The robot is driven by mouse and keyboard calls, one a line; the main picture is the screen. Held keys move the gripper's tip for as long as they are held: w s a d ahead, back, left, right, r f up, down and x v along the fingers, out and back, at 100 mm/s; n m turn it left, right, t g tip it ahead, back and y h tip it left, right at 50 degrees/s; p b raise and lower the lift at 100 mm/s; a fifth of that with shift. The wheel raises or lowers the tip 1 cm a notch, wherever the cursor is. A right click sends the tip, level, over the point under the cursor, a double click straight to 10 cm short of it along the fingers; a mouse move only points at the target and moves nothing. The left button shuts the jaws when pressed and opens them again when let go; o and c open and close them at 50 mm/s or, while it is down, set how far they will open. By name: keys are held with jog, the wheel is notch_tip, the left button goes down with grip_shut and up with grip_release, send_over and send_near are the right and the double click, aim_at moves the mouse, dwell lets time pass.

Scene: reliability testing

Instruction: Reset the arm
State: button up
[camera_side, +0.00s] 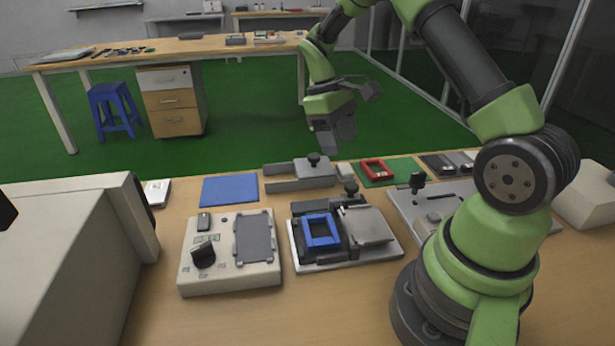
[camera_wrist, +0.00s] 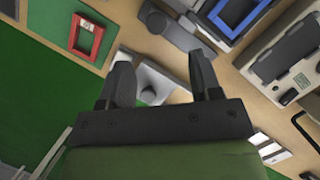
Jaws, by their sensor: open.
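My green and black arm stands at the right of the bench in the side view. My gripper (camera_side: 334,138) hangs in the air at the bench's far edge, above the back of the work area. In the wrist view my gripper (camera_wrist: 160,85) shows two dark fingers spread apart, with nothing held between them.
A fixture with a blue frame (camera_side: 320,231) sits mid-bench. A control box with a black knob (camera_side: 230,280) is left of it. Behind are a blue mat (camera_side: 229,190), a grey clamp fixture (camera_side: 300,173) and a red frame (camera_side: 375,170) on a green mat. A large beige machine (camera_side: 70,260) fills the left.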

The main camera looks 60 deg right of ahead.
jog(key=s+a+r+m+t, duration=0.1)
jog(key=s+a+r+t, duration=0.15)
jog(key=a+r, duration=0.35)
jog(key=s+a+r+m+t, duration=0.1)
jog(key=a+r+t, duration=0.25)
jog(key=r, duration=0.45)
jog(key=s+a+r+m+t+y, duration=0.1)
jog(key=s+a+t, duration=0.4)
jog(key=s, duration=0.5)
notch_tip(320, 180, up, 2)
jog(key=a+y, duration=0.1)
jog(key=a, duration=0.1)
jog(key=shift+s+a+r+m, duration=0.15)
jog(key=shift+s+a+m, duration=0.15)
jog(key=shift+s+m, duration=0.1)
